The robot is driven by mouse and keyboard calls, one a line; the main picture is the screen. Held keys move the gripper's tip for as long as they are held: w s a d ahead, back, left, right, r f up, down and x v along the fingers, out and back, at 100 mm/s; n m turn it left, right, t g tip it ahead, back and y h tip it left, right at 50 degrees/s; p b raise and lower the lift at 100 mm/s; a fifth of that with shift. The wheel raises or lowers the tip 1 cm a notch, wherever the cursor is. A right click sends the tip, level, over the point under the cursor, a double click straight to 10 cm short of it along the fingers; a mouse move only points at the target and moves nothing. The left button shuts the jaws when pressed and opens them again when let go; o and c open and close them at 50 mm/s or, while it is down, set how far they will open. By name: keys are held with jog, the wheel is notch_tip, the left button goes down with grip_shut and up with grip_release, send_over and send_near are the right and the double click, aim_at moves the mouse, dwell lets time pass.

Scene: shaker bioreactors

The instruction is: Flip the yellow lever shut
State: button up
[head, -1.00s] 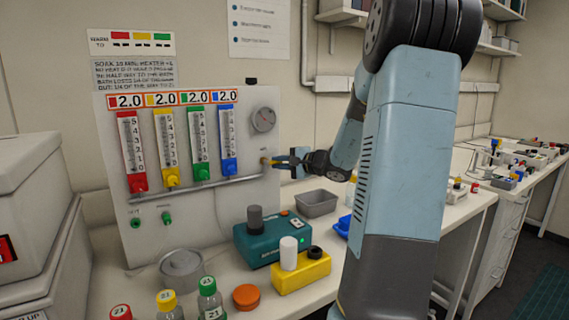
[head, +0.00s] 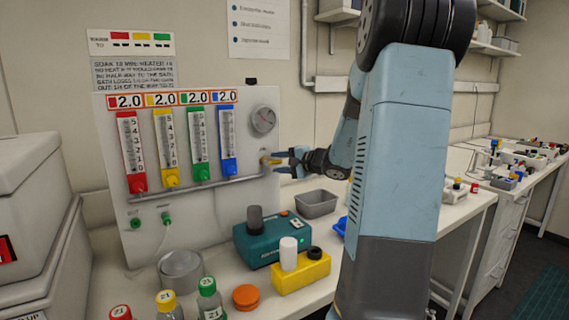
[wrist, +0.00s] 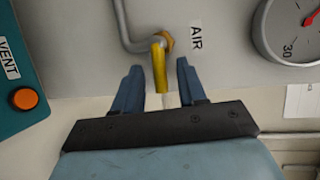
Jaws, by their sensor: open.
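The yellow lever (wrist: 160,68) sits on a brass fitting at the end of a grey pipe, beside the AIR label (wrist: 195,38) in the wrist view. It points down the picture, toward my gripper. My gripper (wrist: 157,78) is open, with a blue finger on each side of the lever's free end. A gap shows on both sides, so neither finger seems to touch it. In the head view my gripper (head: 281,163) is at the panel's right edge, and the lever (head: 270,160) shows small beside the fingertips.
The white panel (head: 200,240) carries four coloured gauges and a round dial (head: 263,120). Below my gripper stand a grey bin (head: 317,204), a teal device (head: 270,243) and a yellow block (head: 302,276). A metal pot (head: 181,270) and capped bottles stand at the front.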

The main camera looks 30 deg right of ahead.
jog(key=v, duration=1.3)
jog(key=shift+s+d, duration=0.2)
jog(key=shift+s, duration=0.15)
jog(key=s+a+f+n+g, duration=0.1)
jog(key=s+a+n+g, duration=0.3)
jog(key=a, duration=0.7)
jog(key=s+a+f+n+g, duration=0.1)
jog(key=s+a+n+g, duration=0.3)
jog(key=a, duration=0.7)
jog(key=s+a+n+h, duration=0.3)
jog(key=s+n+h, duration=0.2)
jog(key=s, duration=0.8)
jog(key=shift+r+n+g+h, duration=0.35)
jog(key=shift+n+g+h, duration=0.05)
jog(key=shift+h, duration=0.4)
